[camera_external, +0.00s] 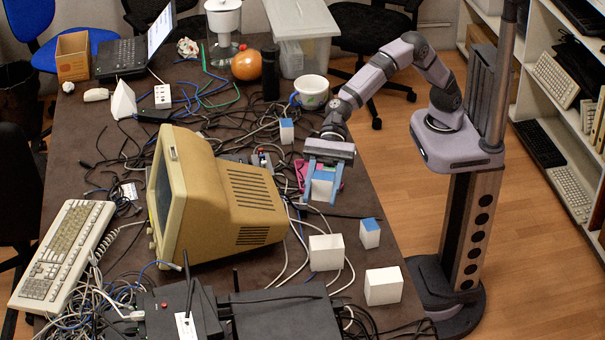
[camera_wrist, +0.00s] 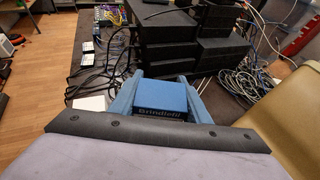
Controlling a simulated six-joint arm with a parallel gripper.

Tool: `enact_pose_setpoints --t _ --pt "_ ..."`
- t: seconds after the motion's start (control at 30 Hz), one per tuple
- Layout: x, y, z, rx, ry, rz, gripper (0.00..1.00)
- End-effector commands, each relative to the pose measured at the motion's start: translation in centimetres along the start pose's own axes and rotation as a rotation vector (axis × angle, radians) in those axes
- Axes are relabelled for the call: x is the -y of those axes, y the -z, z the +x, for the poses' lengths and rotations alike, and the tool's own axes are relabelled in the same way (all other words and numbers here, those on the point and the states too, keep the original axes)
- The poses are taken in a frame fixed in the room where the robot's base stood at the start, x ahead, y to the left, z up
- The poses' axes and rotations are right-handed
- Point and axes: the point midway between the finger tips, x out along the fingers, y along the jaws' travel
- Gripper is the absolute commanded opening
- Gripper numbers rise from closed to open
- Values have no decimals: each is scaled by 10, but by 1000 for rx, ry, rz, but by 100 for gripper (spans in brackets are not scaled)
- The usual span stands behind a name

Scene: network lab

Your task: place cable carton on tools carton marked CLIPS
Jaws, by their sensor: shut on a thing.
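My gripper (camera_external: 321,178) is over the right part of the dark table, shut on a small carton (camera_external: 322,188) with a blue top and white sides. In the wrist view the carton's blue top (camera_wrist: 160,96) sits between my two blue fingers (camera_wrist: 160,82), with lettering on its front edge. Two more cartons with blue tops stand on the table, one behind my gripper (camera_external: 287,131) and one to its front right (camera_external: 370,233). I cannot read CLIPS on any carton.
A beige monitor (camera_external: 215,195) stands close to the left of my gripper. Loose cables cover much of the table. A pink object (camera_external: 299,172) lies behind my gripper. A cup (camera_external: 311,91) stands farther back, and black network boxes (camera_external: 285,318) lie at the front.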

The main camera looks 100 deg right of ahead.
Motion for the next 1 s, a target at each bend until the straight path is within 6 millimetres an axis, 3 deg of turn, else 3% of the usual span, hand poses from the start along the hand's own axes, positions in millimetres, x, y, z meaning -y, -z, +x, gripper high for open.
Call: enact_pose_setpoints --t 0.1,0.4,0.73,1.0 --pt "-18 2 8 -1 -29 -9 18" --pt "-15 37 22 1 -24 -7 18" --pt "-14 50 27 0 -23 -8 18" --pt "-14 87 42 0 -24 -7 18"
